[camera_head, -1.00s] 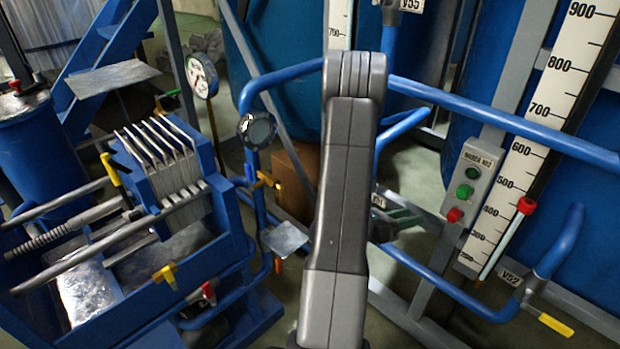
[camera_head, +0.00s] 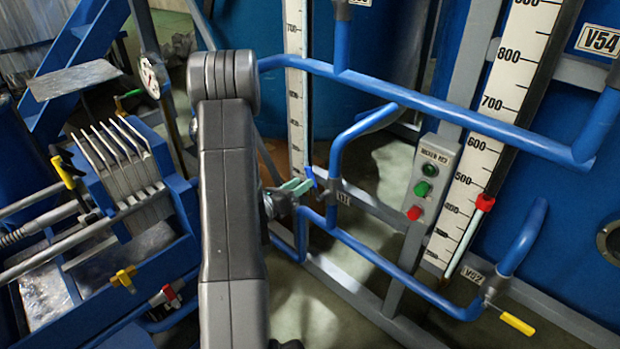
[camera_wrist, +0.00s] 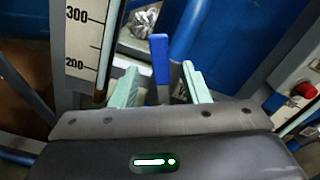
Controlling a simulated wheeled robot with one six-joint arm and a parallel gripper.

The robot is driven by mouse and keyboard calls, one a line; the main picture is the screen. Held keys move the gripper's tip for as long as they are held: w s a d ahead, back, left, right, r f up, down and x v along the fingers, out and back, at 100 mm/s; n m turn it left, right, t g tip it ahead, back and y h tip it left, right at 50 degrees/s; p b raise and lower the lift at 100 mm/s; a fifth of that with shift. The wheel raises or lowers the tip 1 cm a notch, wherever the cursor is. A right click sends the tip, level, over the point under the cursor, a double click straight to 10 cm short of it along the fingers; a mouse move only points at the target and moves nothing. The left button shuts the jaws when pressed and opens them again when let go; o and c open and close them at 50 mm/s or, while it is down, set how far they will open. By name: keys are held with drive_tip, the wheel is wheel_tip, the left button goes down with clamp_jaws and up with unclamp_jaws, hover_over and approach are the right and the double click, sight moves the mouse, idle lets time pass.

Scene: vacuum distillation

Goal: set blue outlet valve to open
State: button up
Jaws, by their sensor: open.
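The blue valve handle (camera_head: 309,176) is a short blue lever on the blue pipe beside a small tag that I cannot read clearly. My gripper (camera_head: 297,188) shows just right of my arm, its pale green fingers close to this handle. The fingers are open, and I see no clear contact with the handle.
Blue pipes (camera_head: 430,102) cross above and right of my gripper. A button box (camera_head: 433,178) and a white level scale (camera_head: 490,130) stand to the right. A yellow-handled valve (camera_head: 517,323) is at lower right. A blue plate press (camera_head: 130,170) stands at left.

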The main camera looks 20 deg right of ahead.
drive_tip(key=shift+x, duration=2.5)
clamp_jaws()
